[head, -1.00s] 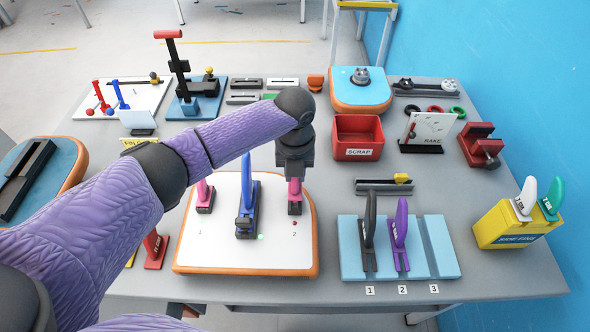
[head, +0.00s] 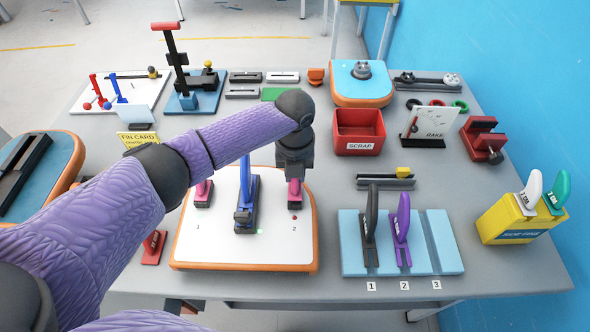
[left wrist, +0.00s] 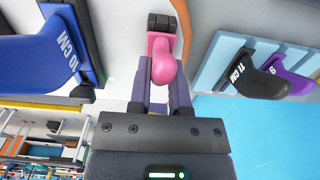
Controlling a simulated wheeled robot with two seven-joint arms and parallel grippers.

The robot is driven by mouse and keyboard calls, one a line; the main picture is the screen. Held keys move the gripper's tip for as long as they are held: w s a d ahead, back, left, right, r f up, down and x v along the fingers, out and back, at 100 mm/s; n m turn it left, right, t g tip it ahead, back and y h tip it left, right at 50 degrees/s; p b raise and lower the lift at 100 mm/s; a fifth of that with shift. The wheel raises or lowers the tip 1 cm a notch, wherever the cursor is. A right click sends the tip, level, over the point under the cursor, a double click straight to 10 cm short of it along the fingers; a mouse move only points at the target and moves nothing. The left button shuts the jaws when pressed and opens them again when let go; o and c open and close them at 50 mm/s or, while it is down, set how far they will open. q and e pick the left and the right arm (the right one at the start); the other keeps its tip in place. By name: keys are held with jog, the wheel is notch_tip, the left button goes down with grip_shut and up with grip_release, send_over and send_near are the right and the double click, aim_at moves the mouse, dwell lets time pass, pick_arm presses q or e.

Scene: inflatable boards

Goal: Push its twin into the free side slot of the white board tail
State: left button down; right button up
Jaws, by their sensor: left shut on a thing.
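The white board tail (head: 200,245) has an orange rim and lies at the front middle of the table. A tall blue fin (head: 245,185) stands in its centre. One pink fin (head: 202,193) stands upright at the left side. My left gripper (head: 295,178) is shut on the twin pink fin (head: 295,195), at the board's right side by the mark 2. In the left wrist view, the fingers (left wrist: 162,100) are around the pink fin (left wrist: 165,62), with a dark slot piece beyond its base. Whether the base is fully seated is not clear. My right gripper is not in view.
A light blue rack (head: 352,250) with a black fin (head: 370,225) and a purple fin (head: 401,228) stands right of the board. A red scrap bin (head: 358,146) is behind, a yellow fin box (head: 500,224) at far right. My left arm hides the table's left part.

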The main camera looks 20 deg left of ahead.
pick_arm(q)
jog(key=shift+f, duration=0.4)
jog(key=shift+c, duration=2.4)
grip_release()
notch_tip(320, 180, up, 10)
jog(key=shift+r+p, duration=0.1)
jog(key=shift+p, duration=0.85)
